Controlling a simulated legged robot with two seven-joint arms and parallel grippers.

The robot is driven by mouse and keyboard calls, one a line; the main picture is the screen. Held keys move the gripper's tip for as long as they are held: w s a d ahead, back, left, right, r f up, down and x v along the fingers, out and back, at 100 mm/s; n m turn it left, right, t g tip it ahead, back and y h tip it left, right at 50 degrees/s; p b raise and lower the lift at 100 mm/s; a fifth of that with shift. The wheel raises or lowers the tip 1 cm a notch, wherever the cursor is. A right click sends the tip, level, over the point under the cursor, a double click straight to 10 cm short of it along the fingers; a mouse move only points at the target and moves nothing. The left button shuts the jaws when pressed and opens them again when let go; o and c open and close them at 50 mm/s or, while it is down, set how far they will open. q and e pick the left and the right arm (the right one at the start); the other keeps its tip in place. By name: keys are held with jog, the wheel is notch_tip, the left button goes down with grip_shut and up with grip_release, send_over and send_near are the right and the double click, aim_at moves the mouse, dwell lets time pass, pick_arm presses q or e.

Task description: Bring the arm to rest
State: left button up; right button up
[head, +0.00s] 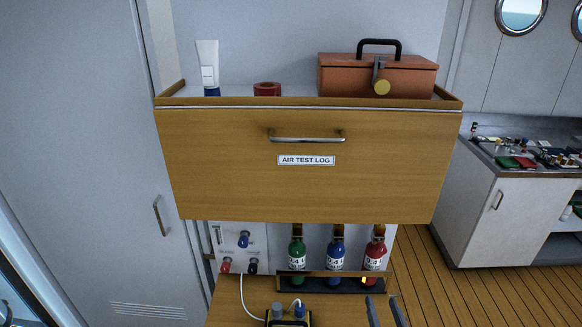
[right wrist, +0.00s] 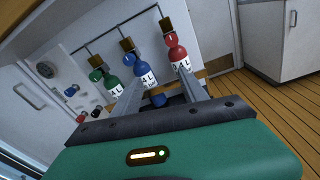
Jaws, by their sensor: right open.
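My right gripper (head: 385,309) is at the bottom edge of the head view, right of centre, with its two fingers apart and nothing between them. In the right wrist view the open fingers (right wrist: 158,92) point toward the cylinder rack, and the cylinders show behind them. The green cylinder (head: 297,254), blue cylinder (head: 336,256) and red cylinder (head: 375,255) stand upright in a row in the rack (head: 318,285). They also show in the right wrist view, the red one (right wrist: 177,55) farthest right. My left gripper is not in view.
A wooden drawer labelled AIR TEST LOG (head: 310,180) juts out above the rack. On top are a toolbox (head: 345,75), a red roll (head: 267,89) and a white tube (head: 208,65). A fill panel (head: 238,245) with hose is left. Floor at right (head: 480,295) is clear.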

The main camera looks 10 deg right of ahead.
jog(key=s+a+f+n+g+y, duration=0.3)
jog(key=a+f+n+y, duration=0.25)
jog(key=a+n, duration=0.2)
jog(key=s+a+f+n+g+y, duration=0.3)
jog(key=a+f+n+y, duration=0.1)
jog(key=a+f+n, duration=0.4)
jog(key=s+f+n+g+h, duration=0.2)
jog(key=s+f+n+g, duration=0.3)
jog(key=s+n+g, duration=0.55)
jog(key=w+d+r+n+t+h, duration=0.2)
jog(key=w+r+n+h, duration=0.1)
jog(key=r+n, duration=1.1)
notch_tip(320, 180, up, 4)
jog(key=shift+w+f+h, duration=0.15)
jog(key=shift+h, duration=0.6)
